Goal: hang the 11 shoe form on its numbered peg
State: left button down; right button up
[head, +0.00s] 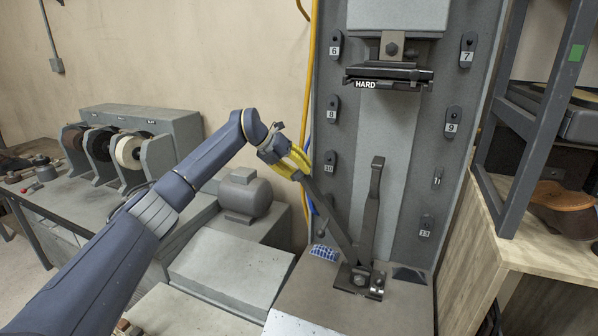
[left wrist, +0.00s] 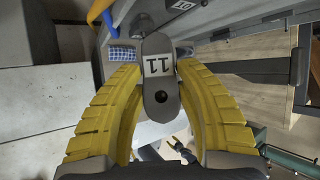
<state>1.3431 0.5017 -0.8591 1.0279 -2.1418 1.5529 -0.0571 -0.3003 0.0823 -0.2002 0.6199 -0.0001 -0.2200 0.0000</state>
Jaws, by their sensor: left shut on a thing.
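The 11 shoe form (left wrist: 160,75) is a dark grey, rounded piece with a white "11" label and a hole below it. In the left wrist view it is between the yellow fingers of my left gripper (left wrist: 160,92), which is shut on it. In the head view my left gripper (head: 297,160) is at the left edge of the grey machine panel, near the 10 form (head: 330,162); the held form is hard to make out there. The spot marked 11 (head: 437,178) on the panel's right side shows its label and no form.
Other numbered forms, such as the 9 form (head: 452,122) and 13 form (head: 426,227), hang on the panel. Dark lever arms (head: 372,205) rise from the machine's base. A HARD sign (head: 365,84) sits above. A blue checked item (head: 323,252) lies on the base.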

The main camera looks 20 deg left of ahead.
pick_arm(q)
jog(key=shift+r, duration=0.15)
dwell(0.3)
jog(key=shift+w+a+r, duration=0.15)
jog(key=shift+a+r, duration=0.65)
jog(key=shift+r, duration=0.3)
jog(key=shift+r, duration=0.1)
jog(key=shift+w+a+r, duration=0.1)
jog(key=shift+a+r, duration=0.45)
jog(key=shift+r, duration=0.25)
jog(key=shift+w+a+r, duration=0.1)
jog(key=shift+a+r, duration=0.45)
jog(key=shift+r, duration=0.25)
jog(key=shift+a+r, duration=0.55)
jog(key=shift+r, duration=0.25)
